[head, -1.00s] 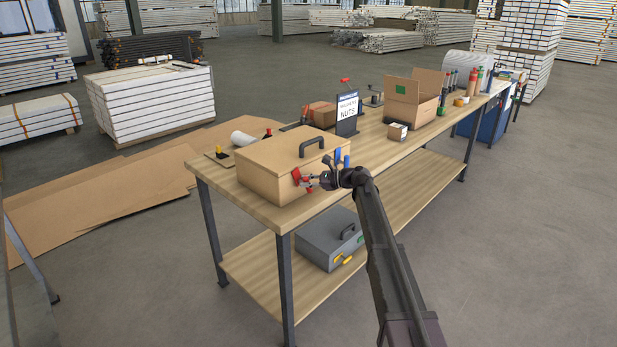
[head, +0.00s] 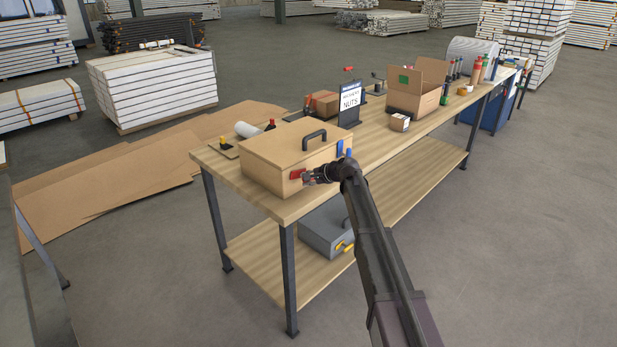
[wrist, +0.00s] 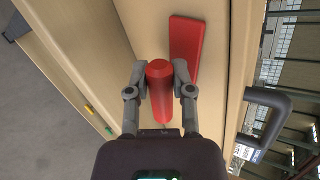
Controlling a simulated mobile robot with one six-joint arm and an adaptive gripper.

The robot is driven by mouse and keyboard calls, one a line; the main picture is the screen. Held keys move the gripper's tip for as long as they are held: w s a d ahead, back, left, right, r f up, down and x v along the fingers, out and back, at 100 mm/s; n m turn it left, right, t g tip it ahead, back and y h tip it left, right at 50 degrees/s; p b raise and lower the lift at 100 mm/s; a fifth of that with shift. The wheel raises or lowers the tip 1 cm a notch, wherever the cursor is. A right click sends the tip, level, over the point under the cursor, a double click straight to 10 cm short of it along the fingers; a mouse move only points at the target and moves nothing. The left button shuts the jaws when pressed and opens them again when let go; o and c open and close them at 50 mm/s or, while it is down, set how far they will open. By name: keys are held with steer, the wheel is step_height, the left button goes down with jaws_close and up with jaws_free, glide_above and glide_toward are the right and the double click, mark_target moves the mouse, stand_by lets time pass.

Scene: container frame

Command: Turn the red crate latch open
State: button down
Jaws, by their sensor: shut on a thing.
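The tan crate (head: 270,165) stands shut on the near end of the workbench, with a dark handle (head: 314,138) on its lid. The red crate latch (head: 297,174) is on its front face. In the wrist view it shows as a flat red plate (wrist: 187,45) and a red cylindrical grip (wrist: 160,78) standing toward me. My gripper (head: 308,177) is at the crate's front. In the wrist view my gripper (wrist: 160,84) has its fingers on both sides of the red grip, shut on it. Whether the grip joins the plate is hidden.
Blue parts (head: 340,149) are right of the latch, close to my wrist. A grey case (head: 325,232) is on the lower shelf. A NUTS sign (head: 350,103), an open cardboard box (head: 416,90) and a small box (head: 400,122) stand farther along the bench (head: 375,150).

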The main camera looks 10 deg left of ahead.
steer(key=shift+s+a+f+n+t+h, duration=0.1)
steer(key=shift+s+f+n+t+h, duration=0.1)
steer(key=shift+n+t+h, duration=0.2)
steer(key=shift+s+f+n+t+h, duration=0.15)
steer(key=shift+n+t+h, duration=0.15)
steer(key=shift+n, duration=0.2)
steer(key=shift+w, duration=0.1)
steer(key=shift+c, duration=2.4)
jaws_free()
steer(key=shift+w, duration=0.1)
steer(key=shift+r, duration=0.1)
